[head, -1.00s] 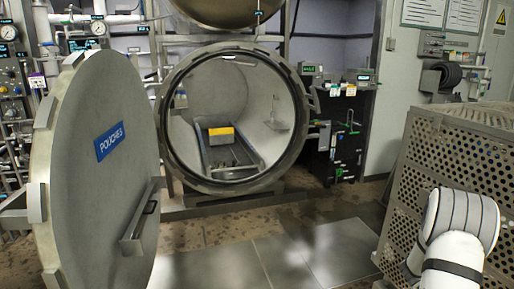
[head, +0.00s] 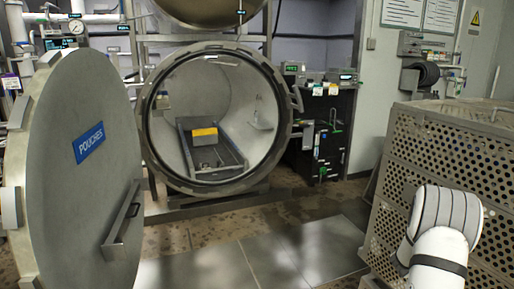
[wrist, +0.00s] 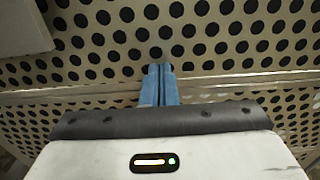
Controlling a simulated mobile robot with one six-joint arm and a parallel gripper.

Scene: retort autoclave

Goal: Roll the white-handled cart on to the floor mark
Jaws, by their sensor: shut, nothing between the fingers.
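A large perforated metal cage (head: 400,170), possibly the body of a cart, stands at the right in the head view. I see no white handle on it and cannot tell whether it is the named cart. Its holed wall (wrist: 230,45) fills the wrist view, with a pale horizontal rail across it. My gripper (wrist: 157,70) has its blue fingers together and empty, pointing at this wall; I cannot tell whether they touch it. In the head view my white arm is in front of the cage and the fingers are hidden. No floor mark is clearly visible.
An open round door (head: 75,175) labelled POUCHES stands at the left. The open autoclave (head: 150,125) behind holds a rail bed with a yellow-topped block (head: 204,135). A black cabinet (head: 320,130) stands right of it. The floor plates (head: 265,250) in the middle are clear.

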